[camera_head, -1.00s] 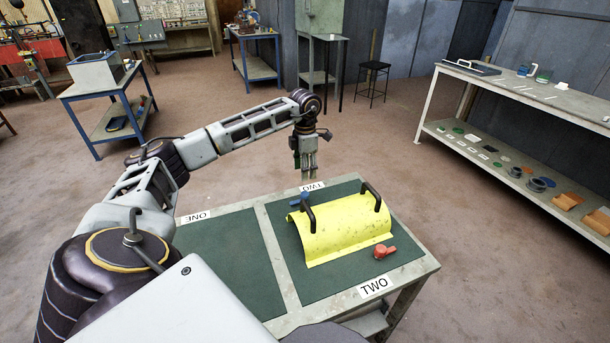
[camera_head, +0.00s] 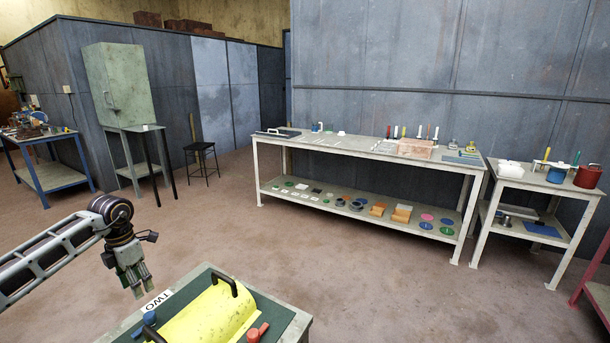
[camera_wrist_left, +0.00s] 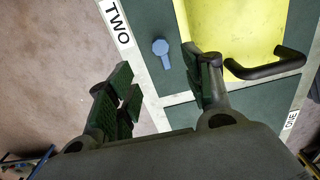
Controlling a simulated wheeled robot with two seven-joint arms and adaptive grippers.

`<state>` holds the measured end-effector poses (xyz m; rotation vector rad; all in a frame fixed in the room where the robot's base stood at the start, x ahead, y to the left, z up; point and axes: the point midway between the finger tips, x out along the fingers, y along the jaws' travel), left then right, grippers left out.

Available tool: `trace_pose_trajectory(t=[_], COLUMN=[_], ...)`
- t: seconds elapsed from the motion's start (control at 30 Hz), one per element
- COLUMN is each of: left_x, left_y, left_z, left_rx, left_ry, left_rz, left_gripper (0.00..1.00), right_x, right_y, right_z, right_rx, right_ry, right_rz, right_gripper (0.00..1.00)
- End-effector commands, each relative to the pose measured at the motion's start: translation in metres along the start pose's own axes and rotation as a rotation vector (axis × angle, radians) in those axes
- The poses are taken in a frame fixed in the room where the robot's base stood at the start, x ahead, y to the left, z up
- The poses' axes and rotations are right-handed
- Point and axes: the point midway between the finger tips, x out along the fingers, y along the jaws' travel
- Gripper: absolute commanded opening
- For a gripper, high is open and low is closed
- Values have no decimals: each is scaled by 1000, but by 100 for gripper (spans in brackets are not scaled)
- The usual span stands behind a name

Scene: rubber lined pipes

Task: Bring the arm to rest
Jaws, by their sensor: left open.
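My left arm comes in from the left in the head view, and its gripper (camera_head: 137,287) hangs fingers down beside the far left corner of the work table, above the floor side of it. In the left wrist view the two dark fingers (camera_wrist_left: 160,95) stand apart with nothing between them. The yellow half-pipe cover (camera_head: 208,318) with black handles lies on the green mat (camera_head: 285,318) near the sign TWO, clear of the gripper. A blue knob (camera_wrist_left: 161,48) lies on the mat beside it. My right gripper is not in view.
A red clamp (camera_head: 257,332) lies right of the cover. A long bench (camera_head: 350,152) with tools and discs stands along the back wall, with a smaller trolley (camera_head: 543,183) at its right. A stool (camera_head: 202,158) and green cabinet (camera_head: 118,85) stand at the left. The floor between is clear.

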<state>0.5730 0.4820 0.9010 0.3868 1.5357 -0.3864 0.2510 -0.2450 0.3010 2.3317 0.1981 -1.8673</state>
Motion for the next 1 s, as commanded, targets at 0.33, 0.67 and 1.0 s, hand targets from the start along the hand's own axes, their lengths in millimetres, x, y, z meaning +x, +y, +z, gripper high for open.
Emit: trace_pose_trajectory(t=[0.33,0.67,1.0], left_x=[-35,-65,-96], left_y=[0,0,0], left_z=[0,0,0], left_rx=[0,0,0], left_ry=[0,0,0], left_rz=[0,0,0], left_gripper=[51,51,51], right_x=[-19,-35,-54], right_y=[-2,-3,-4], right_z=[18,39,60], right_rx=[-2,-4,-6], right_ry=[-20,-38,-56], right_rz=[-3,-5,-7], right_gripper=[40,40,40])
